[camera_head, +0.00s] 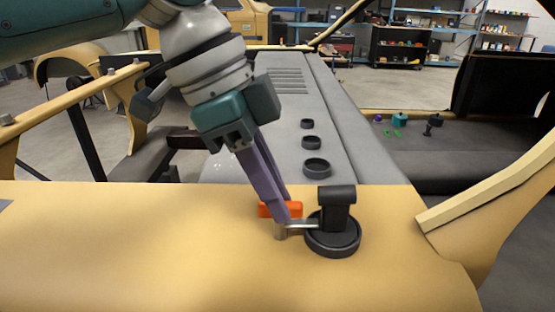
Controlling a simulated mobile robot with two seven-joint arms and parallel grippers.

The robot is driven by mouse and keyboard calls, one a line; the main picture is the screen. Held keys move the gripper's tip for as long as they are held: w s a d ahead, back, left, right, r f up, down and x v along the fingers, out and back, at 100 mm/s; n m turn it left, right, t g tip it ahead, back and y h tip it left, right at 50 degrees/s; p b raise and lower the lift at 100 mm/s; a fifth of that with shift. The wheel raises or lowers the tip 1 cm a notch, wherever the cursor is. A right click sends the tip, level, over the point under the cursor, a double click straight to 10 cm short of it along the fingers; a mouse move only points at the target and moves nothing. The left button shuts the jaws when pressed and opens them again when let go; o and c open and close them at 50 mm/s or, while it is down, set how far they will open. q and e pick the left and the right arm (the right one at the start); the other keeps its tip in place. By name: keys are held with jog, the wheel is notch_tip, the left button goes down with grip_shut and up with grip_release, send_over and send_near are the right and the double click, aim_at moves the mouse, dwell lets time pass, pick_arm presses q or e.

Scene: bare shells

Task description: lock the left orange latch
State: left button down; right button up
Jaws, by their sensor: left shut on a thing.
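The orange latch (267,210) is near the middle of the yellow panel, at its far edge. My left gripper (286,214) reaches down from the upper left, and its purple fingers are shut on the latch. The fingers cover part of the orange piece. A short metal pin (281,231) shows just below the fingertips, with a thin bar running right toward a black round base. The exact angle of the latch is hard to tell behind the fingers. My right gripper is not in view.
A black round base with an upright block (336,208) stands close to the right of the fingertips. The yellow panel (130,245) is clear on the left. Black rings (317,167) sit on the grey surface behind. A yellow bar (485,187) rises at the right.

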pick_arm(q)
jog(key=c, duration=0.8)
grip_release()
jog(key=shift+c, duration=0.2)
jog(key=shift+r, duration=0.1)
jog(key=b+v, duration=0.1)
jog(key=v, duration=0.9)
